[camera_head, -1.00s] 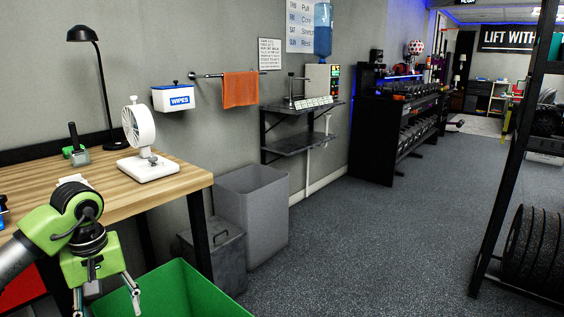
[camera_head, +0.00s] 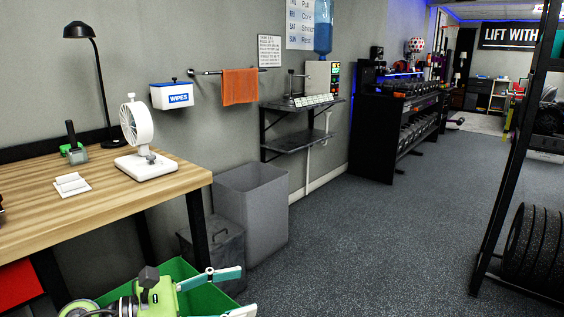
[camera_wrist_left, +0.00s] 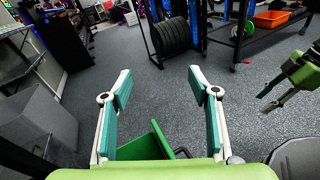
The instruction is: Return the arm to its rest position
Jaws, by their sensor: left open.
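My left gripper (camera_head: 243,292) is low at the bottom of the head view, in front of the green bin (camera_head: 176,268). Its two teal-padded fingers point right and stand apart with nothing between them. In the left wrist view the left gripper (camera_wrist_left: 159,78) is open and empty, with the green bin (camera_wrist_left: 152,140) below and beyond its fingers. Part of my right arm with its gripper (camera_wrist_left: 268,98) shows at the right edge of that view; its opening is too small to judge.
A wooden table (camera_head: 110,205) holds a white fan (camera_head: 140,140), a black lamp (camera_head: 95,80) and a white pad (camera_head: 71,185). A grey bin (camera_head: 250,212) stands beside it. A weight rack (camera_head: 515,160) is at the right. The floor between (camera_head: 370,240) is clear.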

